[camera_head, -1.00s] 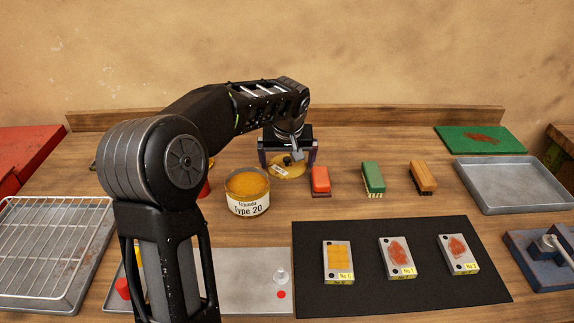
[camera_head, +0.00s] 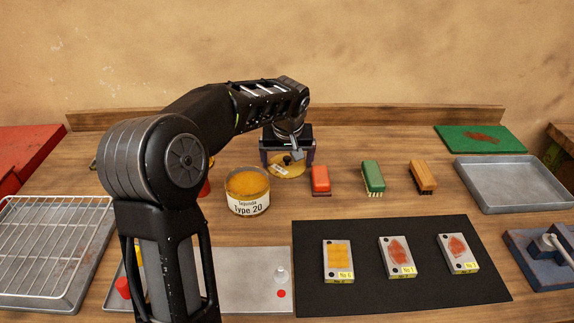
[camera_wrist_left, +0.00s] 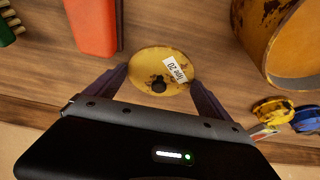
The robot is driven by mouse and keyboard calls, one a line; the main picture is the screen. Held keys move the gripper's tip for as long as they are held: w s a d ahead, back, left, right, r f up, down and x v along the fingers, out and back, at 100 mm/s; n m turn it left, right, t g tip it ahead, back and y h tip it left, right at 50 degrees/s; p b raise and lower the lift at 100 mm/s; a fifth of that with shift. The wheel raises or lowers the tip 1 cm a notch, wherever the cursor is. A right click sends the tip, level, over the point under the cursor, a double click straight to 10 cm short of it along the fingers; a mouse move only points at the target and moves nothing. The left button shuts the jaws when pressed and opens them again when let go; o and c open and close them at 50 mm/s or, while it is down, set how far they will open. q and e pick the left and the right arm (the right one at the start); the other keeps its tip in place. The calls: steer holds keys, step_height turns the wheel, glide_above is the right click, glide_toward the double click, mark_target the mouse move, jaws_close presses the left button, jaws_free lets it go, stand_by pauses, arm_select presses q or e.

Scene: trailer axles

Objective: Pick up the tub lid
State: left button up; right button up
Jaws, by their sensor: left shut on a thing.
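The tub lid (camera_head: 290,168) is a round yellow disc with dark stains, a dark knob and a white label. In the left wrist view the lid (camera_wrist_left: 163,68) lies between the two fingers of my left gripper (camera_wrist_left: 160,88), which is shut on it. The open tub (camera_head: 248,207), labelled Type 20 and filled with yellow grease, stands to the left. My right gripper is not in view.
Red (camera_head: 320,180), green (camera_head: 373,177) and orange (camera_head: 422,177) brushes stand right of the lid. A black mat (camera_head: 400,295) with several stained blocks lies in front. A grey tray (camera_head: 512,180) is at right, and a wire rack (camera_head: 50,245) is at left.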

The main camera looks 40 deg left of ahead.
mark_target(287, 162)
arm_select(q)
steer(key=c, duration=0.3)
steer(key=shift+c, duration=0.2)
step_height(287, 162, up, 10)
stand_by(0.4)
steer(key=shift+p, duration=0.3)
